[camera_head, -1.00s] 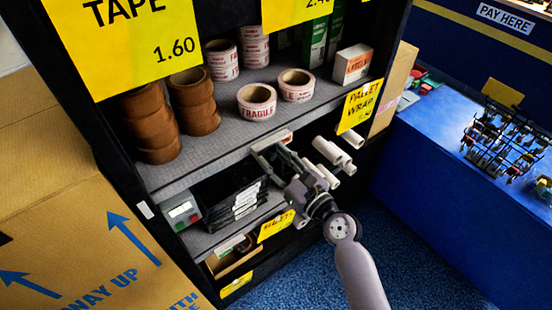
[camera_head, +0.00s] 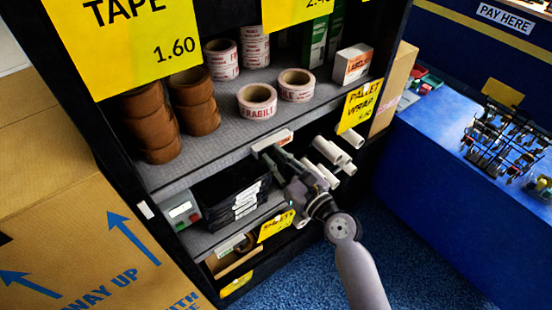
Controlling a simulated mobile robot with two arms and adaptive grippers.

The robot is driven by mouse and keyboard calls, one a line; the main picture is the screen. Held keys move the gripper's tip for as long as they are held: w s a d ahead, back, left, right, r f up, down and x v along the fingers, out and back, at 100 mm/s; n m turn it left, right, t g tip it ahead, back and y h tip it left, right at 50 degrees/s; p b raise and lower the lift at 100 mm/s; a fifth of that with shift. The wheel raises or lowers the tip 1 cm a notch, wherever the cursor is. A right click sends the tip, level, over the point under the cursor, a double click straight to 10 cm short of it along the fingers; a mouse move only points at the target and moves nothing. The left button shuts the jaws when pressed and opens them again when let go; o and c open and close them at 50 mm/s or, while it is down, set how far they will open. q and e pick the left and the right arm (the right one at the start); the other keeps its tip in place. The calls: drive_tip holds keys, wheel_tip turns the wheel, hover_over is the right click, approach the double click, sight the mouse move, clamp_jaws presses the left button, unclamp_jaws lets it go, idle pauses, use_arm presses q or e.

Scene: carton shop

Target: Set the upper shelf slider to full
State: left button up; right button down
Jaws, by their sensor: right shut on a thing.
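A small pale slider plate (camera_head: 272,141) with a reddish mark near its right end sits on the front edge of the upper shelf (camera_head: 205,166). My right gripper (camera_head: 270,157) reaches in from below right, just under the plate. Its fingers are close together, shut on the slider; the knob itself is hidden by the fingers. The slider's exact setting cannot be read from here. My left gripper is not in view.
Tape rolls (camera_head: 257,100) stand on the upper shelf. Below are black packs (camera_head: 240,190), a small device with red and green buttons (camera_head: 182,211) and white rolls (camera_head: 330,150). A carton (camera_head: 75,230) stands left, a blue counter (camera_head: 440,160) right.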

sight(286, 140)
drive_tip(key=shift+d, duration=0.1)
drive_tip(key=w+d, duration=0.2)
drive_tip(key=d, duration=0.1)
drive_tip(key=w+d, duration=0.1)
drive_tip(key=shift+w+d, duration=0.25)
drive_tip(key=shift+d, duration=0.1)
drive_tip(key=shift+s+a, duration=0.1)
drive_tip(key=c, duration=1.5)
unclamp_jaws()
drive_tip(key=v, duration=1.2)
drive_tip(key=shift+f, duration=0.1)
